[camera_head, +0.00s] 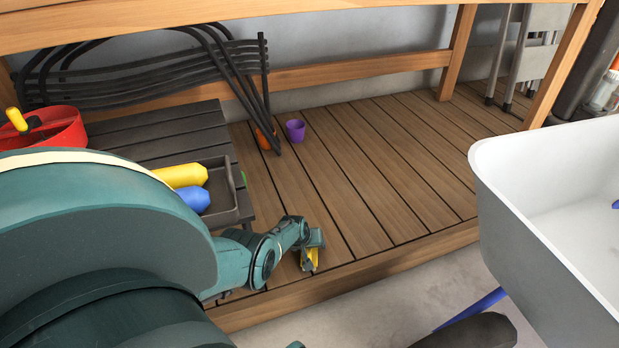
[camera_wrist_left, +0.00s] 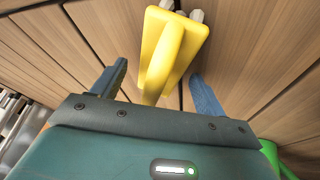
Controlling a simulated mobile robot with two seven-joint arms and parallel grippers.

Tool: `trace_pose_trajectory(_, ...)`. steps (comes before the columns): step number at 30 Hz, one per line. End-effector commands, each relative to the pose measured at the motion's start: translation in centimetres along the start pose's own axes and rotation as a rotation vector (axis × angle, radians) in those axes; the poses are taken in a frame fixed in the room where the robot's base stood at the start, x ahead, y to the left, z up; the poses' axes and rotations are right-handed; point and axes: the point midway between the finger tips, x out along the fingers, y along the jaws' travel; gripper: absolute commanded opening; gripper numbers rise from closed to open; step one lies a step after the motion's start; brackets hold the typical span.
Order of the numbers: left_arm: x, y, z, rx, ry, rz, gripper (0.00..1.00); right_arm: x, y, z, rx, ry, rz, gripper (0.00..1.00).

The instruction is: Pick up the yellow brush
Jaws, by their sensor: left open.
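The yellow brush (camera_head: 311,259) is over the slatted wooden deck near its front edge, largely covered by my left gripper (camera_head: 314,242) in the head view. In the left wrist view the yellow brush (camera_wrist_left: 173,42) shows its block and raised handle, with pale bristle ends at the top. My left gripper (camera_wrist_left: 157,88) is open, one finger on each side of the brush handle. Gaps show between the fingers and the handle. I cannot tell how far the fingertips are above the deck. My right gripper is not in view.
A dark slatted table (camera_head: 165,138) holds a tray (camera_head: 228,190) with yellow and blue items and a red container (camera_head: 62,127). A purple cup (camera_head: 295,130) stands further back on the deck (camera_head: 385,165). A white tub (camera_head: 535,240) is at right. Wooden beams (camera_head: 350,72) cross above.

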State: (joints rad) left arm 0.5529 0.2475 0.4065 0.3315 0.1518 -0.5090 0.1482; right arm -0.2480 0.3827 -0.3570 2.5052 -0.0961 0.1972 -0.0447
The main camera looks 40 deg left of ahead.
Motion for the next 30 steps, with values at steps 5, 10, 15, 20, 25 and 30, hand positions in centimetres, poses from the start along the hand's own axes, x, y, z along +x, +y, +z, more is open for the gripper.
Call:
trace_pose_trajectory(5,0.12,-0.01,-0.04,0.000,0.000,0.000,0.73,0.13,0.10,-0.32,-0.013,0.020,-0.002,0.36)
trace_pose_trajectory(10,0.10,0.00,-0.04,0.000,0.000,0.000,0.69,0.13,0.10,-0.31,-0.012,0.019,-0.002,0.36)
trace_pose_trajectory(15,0.10,0.01,-0.03,0.000,0.000,0.000,0.55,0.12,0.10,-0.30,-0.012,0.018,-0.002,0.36)
trace_pose_trajectory(20,0.11,0.01,-0.02,0.000,0.000,0.000,0.42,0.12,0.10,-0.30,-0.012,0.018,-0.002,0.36)
trace_pose_trajectory(25,0.11,0.01,0.00,0.000,0.000,0.000,0.28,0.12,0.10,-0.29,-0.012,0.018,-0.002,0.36)
trace_pose_trajectory(30,0.10,0.03,-0.04,0.000,0.000,0.000,0.18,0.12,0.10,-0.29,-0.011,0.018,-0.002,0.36)
